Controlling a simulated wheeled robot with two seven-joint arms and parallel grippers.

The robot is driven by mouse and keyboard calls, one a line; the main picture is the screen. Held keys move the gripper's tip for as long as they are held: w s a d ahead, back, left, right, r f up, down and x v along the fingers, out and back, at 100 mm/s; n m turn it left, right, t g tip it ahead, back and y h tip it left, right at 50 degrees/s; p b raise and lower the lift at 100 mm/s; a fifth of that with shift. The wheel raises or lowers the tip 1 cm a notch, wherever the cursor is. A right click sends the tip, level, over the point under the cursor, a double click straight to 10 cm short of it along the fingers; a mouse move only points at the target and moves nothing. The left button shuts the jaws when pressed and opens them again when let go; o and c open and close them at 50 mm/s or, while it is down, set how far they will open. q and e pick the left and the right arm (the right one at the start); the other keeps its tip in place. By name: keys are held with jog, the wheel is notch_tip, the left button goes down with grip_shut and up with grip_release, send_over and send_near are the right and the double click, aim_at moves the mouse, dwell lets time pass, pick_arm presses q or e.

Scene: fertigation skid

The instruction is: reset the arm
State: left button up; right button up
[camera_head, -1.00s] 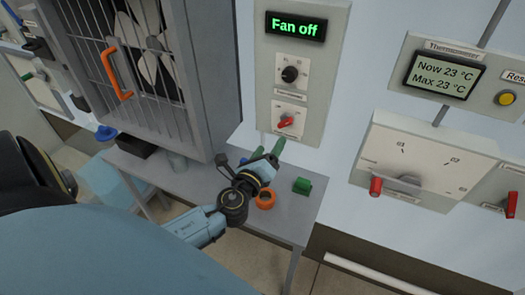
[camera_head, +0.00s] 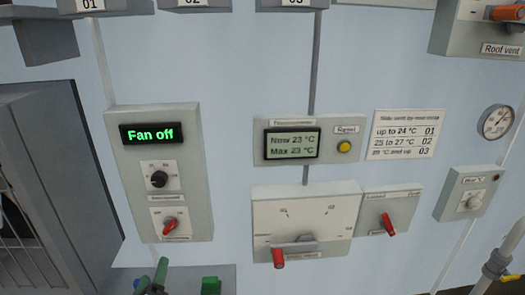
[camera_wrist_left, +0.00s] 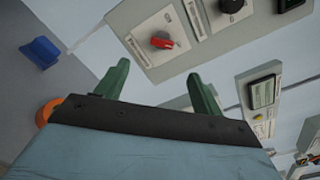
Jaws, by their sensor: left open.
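My left gripper (camera_head: 152,276) shows at the lower edge of the head view, below the fan panel. Its two green fingers are apart and nothing is between them. In the left wrist view the open gripper (camera_wrist_left: 158,88) points toward the wall, with its fingers below the red rotary switch (camera_wrist_left: 162,41). My right gripper is in neither view.
The fan panel (camera_head: 190,190) reads "Fan off". Right of it are a thermometer panel (camera_head: 262,150), a lever box (camera_head: 345,215) with a red handle, and a smaller switch box (camera_head: 408,200). A grey cabinet (camera_head: 75,160) stands left.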

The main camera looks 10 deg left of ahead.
pick_arm(q)
jog(key=s+f+n+g+y, duration=0.1)
jog(key=s+f+n+g, duration=0.4)
jog(key=s+n+g, duration=0.75)
jog(key=s+d+f+n+g+h, duration=0.1)
jog(key=s+d+f+n+h, duration=0.1)
jog(key=s+d+n+h, duration=0.55)
notch_tip(320, 180, down, 30)
jog(key=s+d+n+g+y+b, duration=0.2)
jog(key=b, duration=0.4)
jog(key=s+a+f+b, duration=0.3)
jog(key=s+f+b, duration=0.2)
jog(key=s+f, duration=1.1)
notch_tip(320, 180, down, 4)
jog(key=shift+f+m+g, duration=0.15)
jog(key=shift+m+g, duration=0.15)
jog(key=shift+g, duration=0.05)
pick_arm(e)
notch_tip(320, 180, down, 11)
pick_arm(q)
jog(key=shift+c, duration=0.3)
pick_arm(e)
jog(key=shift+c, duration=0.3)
